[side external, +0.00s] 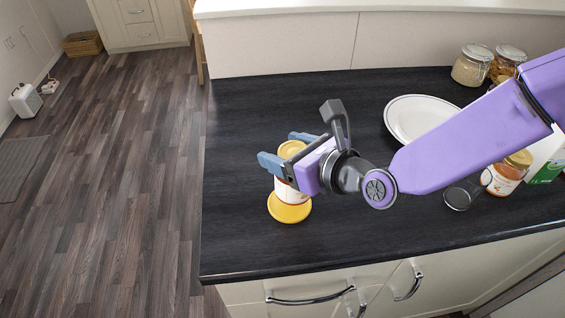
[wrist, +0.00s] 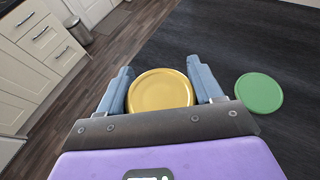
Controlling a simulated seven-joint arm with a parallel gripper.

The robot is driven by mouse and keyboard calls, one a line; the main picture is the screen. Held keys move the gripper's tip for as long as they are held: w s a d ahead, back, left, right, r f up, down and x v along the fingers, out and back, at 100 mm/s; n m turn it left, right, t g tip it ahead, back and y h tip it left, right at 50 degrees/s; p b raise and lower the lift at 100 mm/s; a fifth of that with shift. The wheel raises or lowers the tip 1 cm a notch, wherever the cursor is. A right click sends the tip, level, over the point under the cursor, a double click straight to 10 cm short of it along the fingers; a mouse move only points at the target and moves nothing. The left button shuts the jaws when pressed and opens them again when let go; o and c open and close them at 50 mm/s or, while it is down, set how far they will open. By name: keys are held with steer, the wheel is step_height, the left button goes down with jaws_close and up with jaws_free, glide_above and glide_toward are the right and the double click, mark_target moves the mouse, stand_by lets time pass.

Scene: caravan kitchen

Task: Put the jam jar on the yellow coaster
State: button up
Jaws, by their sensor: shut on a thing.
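The jam jar (side external: 291,190), with a yellow lid and a white and red label, is upright between the blue-grey fingers of my gripper (side external: 284,152). The gripper is shut on it near the lid. The jar is over the yellow coaster (side external: 290,213), whose front part shows below it in the side view. I cannot tell whether the jar's base touches the coaster. In the wrist view the round yellow lid (wrist: 160,90) fills the space between the fingers, and the coaster cannot be made out under it.
A green coaster (wrist: 260,93) lies right of the gripper in the wrist view. A white plate (side external: 408,104), two storage jars (side external: 472,66), another jar with an orange-yellow lid (side external: 505,175) and a dark glass (side external: 459,195) stand rightward. The black counter is clear at left.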

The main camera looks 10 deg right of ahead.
steer(key=shift+w+a+f, duration=0.25)
steer(key=shift+f, duration=0.1)
steer(key=shift+a+f, duration=0.1)
steer(key=shift+f, duration=1.55)
steer(key=shift+f, duration=0.1)
steer(key=o, duration=1.4)
steer(key=shift+s+d+r, duration=0.2)
steer(key=v, duration=1.1)
steer(key=shift+d, duration=0.2)
steer(key=shift+s, duration=0.15)
